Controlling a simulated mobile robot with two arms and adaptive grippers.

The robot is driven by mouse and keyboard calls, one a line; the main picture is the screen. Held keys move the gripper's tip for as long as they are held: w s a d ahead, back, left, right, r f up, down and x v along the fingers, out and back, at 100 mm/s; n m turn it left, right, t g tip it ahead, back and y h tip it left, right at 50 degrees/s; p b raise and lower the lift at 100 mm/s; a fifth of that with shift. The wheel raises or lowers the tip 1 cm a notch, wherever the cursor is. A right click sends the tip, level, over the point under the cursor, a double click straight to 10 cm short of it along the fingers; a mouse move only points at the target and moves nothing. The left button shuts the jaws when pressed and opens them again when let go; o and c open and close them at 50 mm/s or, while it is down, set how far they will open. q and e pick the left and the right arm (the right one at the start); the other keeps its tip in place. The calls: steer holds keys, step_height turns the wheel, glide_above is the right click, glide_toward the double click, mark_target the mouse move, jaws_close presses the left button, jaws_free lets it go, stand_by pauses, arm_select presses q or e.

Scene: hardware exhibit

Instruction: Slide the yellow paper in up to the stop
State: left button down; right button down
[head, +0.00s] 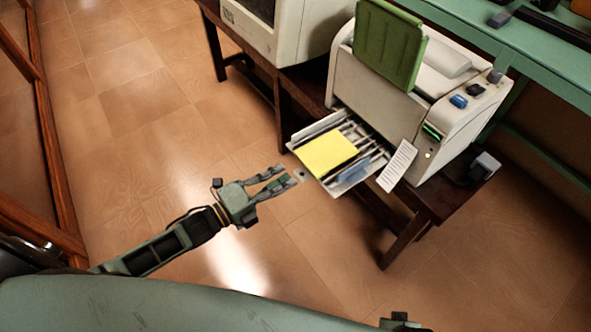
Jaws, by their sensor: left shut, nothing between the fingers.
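The yellow paper (327,154) lies flat on the pulled-out tray (352,186) of a white printer (386,100). The paper covers the outer left part of the tray, and dark slots show between it and the printer body. My left gripper (287,181) is just left of the tray's front edge, apart from the paper, with its fingers pointing toward the tray. It is shut and holds nothing. At the bottom edge a small dark part (400,322) shows, perhaps of my right arm; the right gripper's fingers are not visible.
A green panel (388,45) stands up from the printer. A white printed tag (397,166) hangs beside the tray. The printer stands on a dark wooden table (425,205), next to another white machine (284,30). The tiled floor at left is clear.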

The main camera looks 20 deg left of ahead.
mark_target(317, 157)
arm_select(q)
steer(key=x, duration=0.4)
steer(key=shift+w+d, duration=0.25)
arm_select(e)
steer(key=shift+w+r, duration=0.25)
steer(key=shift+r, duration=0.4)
